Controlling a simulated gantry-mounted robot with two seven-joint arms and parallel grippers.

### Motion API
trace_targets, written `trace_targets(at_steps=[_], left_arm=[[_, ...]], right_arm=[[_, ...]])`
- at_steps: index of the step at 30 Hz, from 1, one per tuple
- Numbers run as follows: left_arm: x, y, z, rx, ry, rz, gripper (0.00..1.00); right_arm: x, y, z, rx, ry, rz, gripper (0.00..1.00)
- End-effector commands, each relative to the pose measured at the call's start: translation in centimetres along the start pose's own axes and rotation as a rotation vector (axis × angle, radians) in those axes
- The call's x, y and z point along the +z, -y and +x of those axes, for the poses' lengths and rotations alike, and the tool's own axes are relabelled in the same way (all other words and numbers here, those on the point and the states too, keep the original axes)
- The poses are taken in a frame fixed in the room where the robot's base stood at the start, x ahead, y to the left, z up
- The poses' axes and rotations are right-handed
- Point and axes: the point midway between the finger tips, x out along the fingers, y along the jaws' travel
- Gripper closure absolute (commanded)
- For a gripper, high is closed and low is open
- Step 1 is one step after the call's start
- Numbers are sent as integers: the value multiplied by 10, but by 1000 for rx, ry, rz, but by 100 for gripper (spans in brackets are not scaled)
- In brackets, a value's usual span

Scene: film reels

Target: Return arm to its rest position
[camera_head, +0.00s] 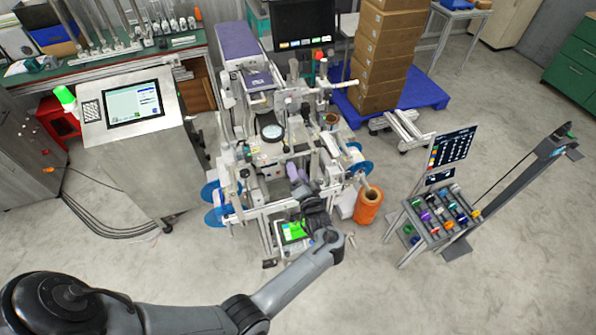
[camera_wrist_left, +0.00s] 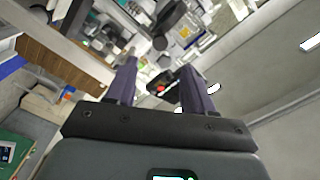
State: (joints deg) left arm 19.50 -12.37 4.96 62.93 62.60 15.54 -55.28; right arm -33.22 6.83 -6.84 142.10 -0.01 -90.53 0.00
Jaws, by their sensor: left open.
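My left arm comes in from the lower left in the head view, and its gripper (camera_head: 298,178) is over the front of the film machine (camera_head: 270,135). In the left wrist view the two purple fingers of the gripper (camera_wrist_left: 160,80) stand apart with nothing held between them. The machine's metal frame and parts show blurred beyond the fingertips. In the head view I cannot tell whether the fingers touch any machine part. Coloured reels (camera_head: 443,215) lie on a rack at the right. My right gripper is in neither view.
An orange roll (camera_head: 369,204) stands at the machine's right front. A control console (camera_head: 145,150) is at the left, and stacked boxes (camera_head: 380,60) stand on a blue pallet (camera_head: 428,93) behind. The small green screen (camera_head: 293,231) is close to my wrist. The floor in front is clear.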

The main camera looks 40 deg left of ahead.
Motion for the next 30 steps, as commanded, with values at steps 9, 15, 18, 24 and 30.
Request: trace_targets(at_steps=[9, 15, 18, 24, 30], left_arm=[[4, 0, 2, 51, 2, -47, 47], [17, -2, -1, 293, 9, -232, 47], [19, 0, -20, 494, 20, -330, 47], [26, 28, -109, 939, 103, -379, 47], [54, 88, -215, 1249, 257, -230, 47]], right_arm=[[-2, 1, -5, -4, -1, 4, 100], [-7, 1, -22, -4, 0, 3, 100], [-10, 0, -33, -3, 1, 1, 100], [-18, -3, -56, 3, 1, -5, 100], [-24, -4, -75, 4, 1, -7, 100]])
